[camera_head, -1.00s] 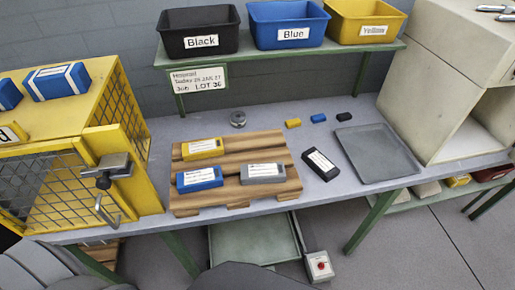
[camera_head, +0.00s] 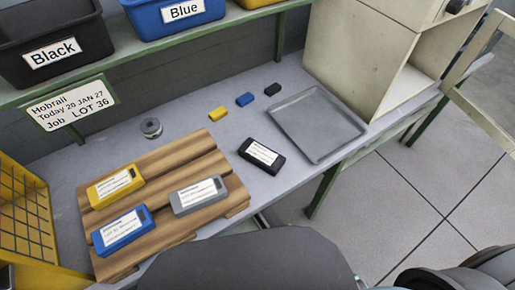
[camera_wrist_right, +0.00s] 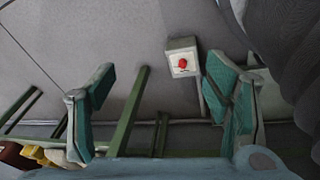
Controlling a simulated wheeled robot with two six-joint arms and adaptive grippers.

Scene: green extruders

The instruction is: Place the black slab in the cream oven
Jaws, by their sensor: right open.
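The black slab (camera_head: 262,156), with a white label on top, lies flat on the grey bench between the wooden pallet and the grey tray. The cream oven (camera_head: 381,50) stands at the bench's right end, past the tray, and shows an open side facing right. My right gripper (camera_wrist_right: 165,100) shows in the right wrist view with its teal finger pads wide apart and nothing between them. It hangs over the floor area, apart from the slab. My left gripper is not in view.
A wooden pallet (camera_head: 178,150) holds yellow, blue and grey labelled slabs. A grey tray (camera_head: 317,124) lies between slab and oven. Small yellow, blue and black blocks and a metal puck (camera_head: 151,127) sit behind. A box with a red button (camera_wrist_right: 182,62) is below. A yellow cage (camera_head: 25,215) stands left.

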